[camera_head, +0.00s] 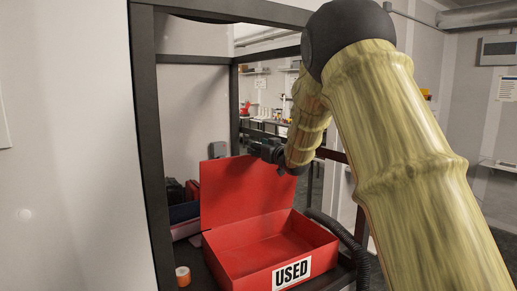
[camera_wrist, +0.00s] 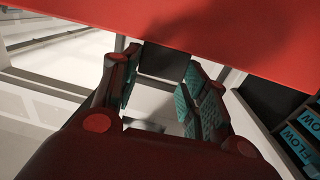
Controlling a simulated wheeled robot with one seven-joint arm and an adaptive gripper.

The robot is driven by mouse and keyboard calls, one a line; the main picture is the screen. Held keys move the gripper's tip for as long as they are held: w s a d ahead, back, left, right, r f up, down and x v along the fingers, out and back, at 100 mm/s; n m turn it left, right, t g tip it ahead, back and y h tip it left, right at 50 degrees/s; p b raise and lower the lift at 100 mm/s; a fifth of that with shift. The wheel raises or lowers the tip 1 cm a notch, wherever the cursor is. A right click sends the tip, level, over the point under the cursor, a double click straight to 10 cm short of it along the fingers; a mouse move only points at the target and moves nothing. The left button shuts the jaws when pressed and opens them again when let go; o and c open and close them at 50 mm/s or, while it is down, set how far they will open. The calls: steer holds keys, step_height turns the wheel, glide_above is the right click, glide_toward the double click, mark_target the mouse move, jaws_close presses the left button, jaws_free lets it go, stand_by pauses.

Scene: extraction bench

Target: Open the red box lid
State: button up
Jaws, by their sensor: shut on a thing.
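The red box (camera_head: 265,250) stands on a dark shelf, its front marked with a white "USED" label (camera_head: 291,272). Its lid (camera_head: 235,190) is raised to about upright at the back, and the empty-looking inside shows. My gripper (camera_head: 262,150) is at the lid's top edge, towards its right corner, and is shut on the lid. In the wrist view the lid (camera_wrist: 200,35) fills the top as a broad red band. The gripper's teal-padded fingers (camera_wrist: 163,75) reach up to it; their exact contact is hidden.
A dark frame post (camera_head: 150,150) stands left of the box. A small orange-and-white roll (camera_head: 182,276) sits at the front left. A black ribbed hose (camera_head: 345,240) runs along the box's right side. Dark and red cases (camera_head: 175,191) stand behind on the left.

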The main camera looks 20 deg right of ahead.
steer(key=shift+r, duration=0.15)
steer(key=o, duration=1.5)
steer(key=shift+c, duration=0.2)
steer(key=s+d, duration=0.1)
steer(key=s, duration=1.1)
steer(key=shift+d, duration=0.1)
steer(key=shift+c, duration=0.5)
